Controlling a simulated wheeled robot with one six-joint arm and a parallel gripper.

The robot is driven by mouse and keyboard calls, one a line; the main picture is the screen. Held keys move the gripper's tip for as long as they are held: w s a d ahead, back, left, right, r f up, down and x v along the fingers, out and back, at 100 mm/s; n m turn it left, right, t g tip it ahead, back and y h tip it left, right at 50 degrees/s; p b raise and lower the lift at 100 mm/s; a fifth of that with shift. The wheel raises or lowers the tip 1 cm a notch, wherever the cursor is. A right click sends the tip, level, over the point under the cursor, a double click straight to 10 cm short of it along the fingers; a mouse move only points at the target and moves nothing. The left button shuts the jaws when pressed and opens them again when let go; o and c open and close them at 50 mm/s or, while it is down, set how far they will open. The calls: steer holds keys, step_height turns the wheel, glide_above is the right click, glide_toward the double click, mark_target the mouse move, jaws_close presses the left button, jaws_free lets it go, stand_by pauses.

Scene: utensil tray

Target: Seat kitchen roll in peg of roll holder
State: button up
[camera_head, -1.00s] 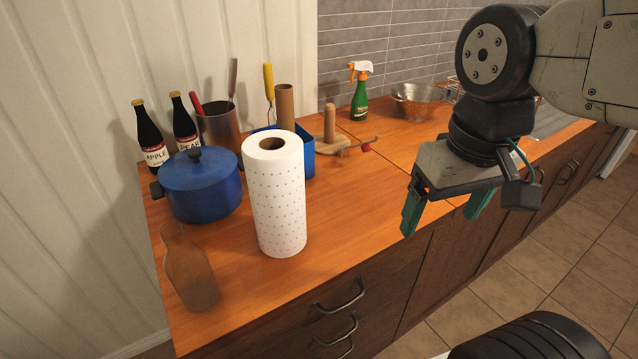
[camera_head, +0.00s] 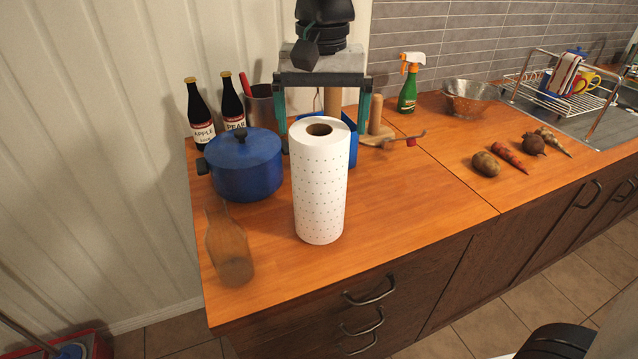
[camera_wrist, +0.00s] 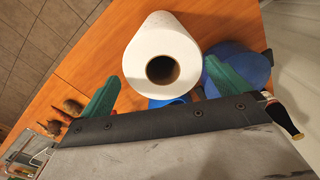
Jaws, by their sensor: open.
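The white dotted kitchen roll (camera_head: 319,190) stands upright on the wooden worktop. Its open core also shows in the wrist view (camera_wrist: 162,71). My gripper (camera_head: 322,128) is open and empty, pointing down behind and above the roll in the head view. In the wrist view its green fingers (camera_wrist: 162,78) lie on either side of the roll's top end, with gaps on both sides. The wooden roll holder (camera_head: 385,138) stands behind and right of the roll, its bare peg (camera_head: 376,114) upright. A side arm with a red knob reaches right. The right finger partly hides the holder.
A blue pot (camera_head: 246,168) and two bottles (camera_head: 200,118) stand left. A glass-like bottle (camera_head: 230,250) is near the front left. A blue box (camera_head: 352,150) is behind the roll. A spray bottle (camera_head: 408,88), colander (camera_head: 470,98) and vegetables (camera_head: 487,164) stand right. The front centre-right worktop is clear.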

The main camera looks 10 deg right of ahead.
mark_target(319, 185)
steer(key=f, duration=0.5)
steer(key=shift+a+f, duration=0.2)
steer(key=shift+c, duration=0.3)
steer(key=c, duration=1.2)
steer(key=shift+r, duration=0.1)
